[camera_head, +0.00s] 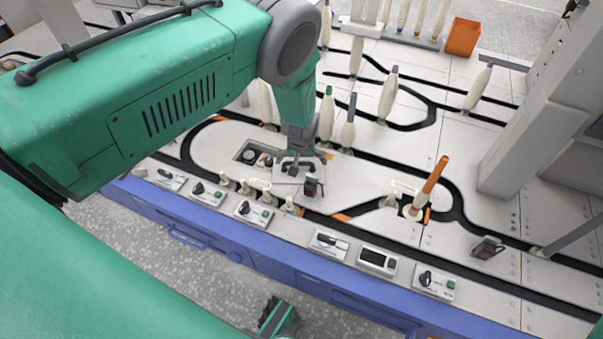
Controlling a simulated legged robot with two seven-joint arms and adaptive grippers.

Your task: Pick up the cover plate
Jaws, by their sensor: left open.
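The cover plate (284,174) looks like a light grey plate on the white tabletop, beside a rectangular recess (250,153) with round dark fittings inside. My left gripper (294,171) is over the plate with its dark fingers open around the plate's middle. The gripper hides part of the plate, and I cannot tell whether the fingers touch it.
Small control boxes (329,243) line the front edge above a blue cabinet front (262,262). Several cream bobbins (388,96) stand behind. An orange-topped bobbin (427,187) leans at right. A grey column (531,130) rises at far right.

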